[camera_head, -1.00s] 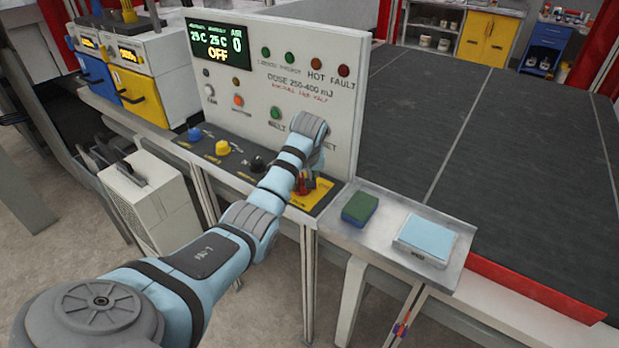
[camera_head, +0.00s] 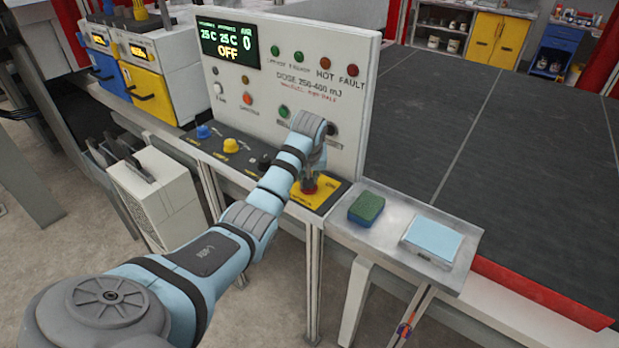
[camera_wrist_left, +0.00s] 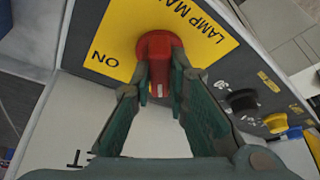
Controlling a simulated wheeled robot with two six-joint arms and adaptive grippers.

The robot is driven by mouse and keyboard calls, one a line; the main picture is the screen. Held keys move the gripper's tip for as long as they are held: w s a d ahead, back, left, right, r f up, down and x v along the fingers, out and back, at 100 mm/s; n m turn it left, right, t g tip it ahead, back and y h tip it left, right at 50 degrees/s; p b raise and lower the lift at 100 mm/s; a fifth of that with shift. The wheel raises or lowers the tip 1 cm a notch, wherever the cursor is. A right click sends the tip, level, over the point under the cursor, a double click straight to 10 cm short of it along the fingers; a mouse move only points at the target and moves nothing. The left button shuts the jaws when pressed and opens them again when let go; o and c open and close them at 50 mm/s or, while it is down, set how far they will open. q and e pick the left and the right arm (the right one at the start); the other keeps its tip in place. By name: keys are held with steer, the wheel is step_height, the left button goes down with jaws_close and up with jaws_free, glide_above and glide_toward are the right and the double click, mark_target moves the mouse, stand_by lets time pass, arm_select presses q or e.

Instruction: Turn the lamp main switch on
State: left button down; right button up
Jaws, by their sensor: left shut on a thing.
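The lamp main switch is a red knob (camera_head: 309,187) on a yellow plate (camera_head: 325,193) at the right end of the panel's ledge. In the left wrist view the red knob (camera_wrist_left: 160,48) stands on the yellow plate (camera_wrist_left: 205,15), lettered "LAMP MA…" and "ON". My left gripper (camera_wrist_left: 161,88) is shut on the knob's grip, a finger on each side. A small pale mark shows on the grip between the fingers. In the head view my left wrist partly hides the gripper (camera_head: 311,176). My right gripper is not in view.
The upright control panel (camera_head: 345,85) stands close behind my wrist; its display (camera_head: 229,44) reads "OFF". Black, yellow (camera_head: 231,146) and blue (camera_head: 203,132) knobs line the ledge to the left. A metal shelf (camera_head: 385,228) with a green sponge (camera_head: 366,208) and blue pad (camera_head: 432,238) is at right.

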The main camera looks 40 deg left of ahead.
arm_select(q)
steer(key=m+h, duration=0.1)
steer(key=m, duration=0.1)
steer(key=m+t+h, duration=0.1)
steer(key=m, duration=0.2)
steer(key=shift+a, duration=0.2)
steer(key=m+h, duration=0.1)
steer(key=m, duration=0.1)
steer(key=m+h, duration=0.1)
steer(key=m, duration=0.2)
steer(key=shift+a+m, duration=0.1)
steer(key=shift+m, duration=0.2)
steer(key=m+h+b, duration=0.1)
steer(key=m, duration=0.1)
steer(key=shift+f+m+b, duration=0.15)
steer(key=shift+m+b, duration=0.15)
steer(key=shift+b, duration=0.05)
steer(key=shift+m+g+h+b, duration=0.35)
steer(key=shift+m+b, duration=0.55)
steer(key=shift+b, duration=0.3)
steer(key=shift+m+g+b, duration=0.25)
steer(key=shift+m+b, duration=0.4)
steer(key=shift+m, duration=0.05)
steer(key=c, duration=1.6)
jaws_free()
steer(key=shift+o, duration=0.2)
steer(key=v, duration=1.2)
steer(key=shift+a, duration=0.15)
